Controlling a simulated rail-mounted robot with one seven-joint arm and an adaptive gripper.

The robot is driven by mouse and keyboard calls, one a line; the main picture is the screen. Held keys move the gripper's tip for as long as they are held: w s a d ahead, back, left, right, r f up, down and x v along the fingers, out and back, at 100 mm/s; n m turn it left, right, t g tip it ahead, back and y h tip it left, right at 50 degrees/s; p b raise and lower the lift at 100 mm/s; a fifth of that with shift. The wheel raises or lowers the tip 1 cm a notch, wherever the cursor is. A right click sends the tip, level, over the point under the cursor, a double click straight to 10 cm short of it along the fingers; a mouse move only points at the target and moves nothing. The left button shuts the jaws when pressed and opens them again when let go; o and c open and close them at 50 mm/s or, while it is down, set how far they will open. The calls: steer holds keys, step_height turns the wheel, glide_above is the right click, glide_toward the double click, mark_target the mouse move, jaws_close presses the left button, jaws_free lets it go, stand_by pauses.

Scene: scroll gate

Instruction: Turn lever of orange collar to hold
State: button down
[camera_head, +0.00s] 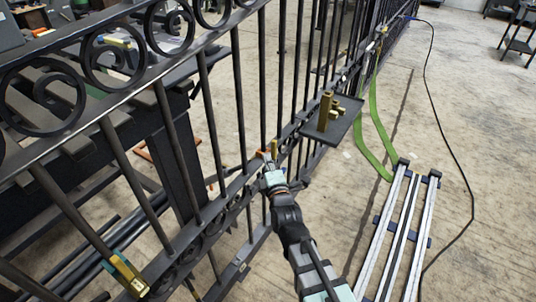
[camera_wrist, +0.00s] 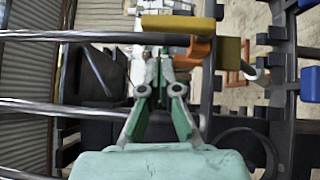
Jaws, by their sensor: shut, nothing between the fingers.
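The orange collar (camera_head: 263,153) sits on the gate at mid-picture in the head view, where my gripper (camera_head: 271,160) meets the bars and partly hides it. In the wrist view an orange piece (camera_wrist: 199,48) lies just right of the fingertips, with a yellow bar (camera_wrist: 178,23), likely its lever, above it. My gripper (camera_wrist: 159,65) is shut and empty, its tips close to these parts. I cannot tell whether they touch. The lever's setting and any hold mark are not readable.
Dark gate bars (camera_head: 180,140) run close around my gripper. A small dark tray (camera_head: 332,122) with brass pieces stands beyond it. A yellow-and-teal clamp (camera_head: 127,272) is on the lower left bars. Silver rails (camera_head: 397,235) and a green strap (camera_head: 371,125) lie on the right floor.

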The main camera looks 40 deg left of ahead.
steer(key=p+v, duration=0.5)
steer(key=v, duration=0.3)
steer(key=shift+s+d+r, duration=0.15)
steer(key=shift+s+r, duration=0.25)
steer(key=shift+r, duration=0.25)
steer(key=p+v, duration=0.2)
steer(key=p, duration=0.3)
steer(key=shift+f+p, duration=0.15)
steer(key=shift+p, duration=0.2)
steer(key=shift+f, duration=0.1)
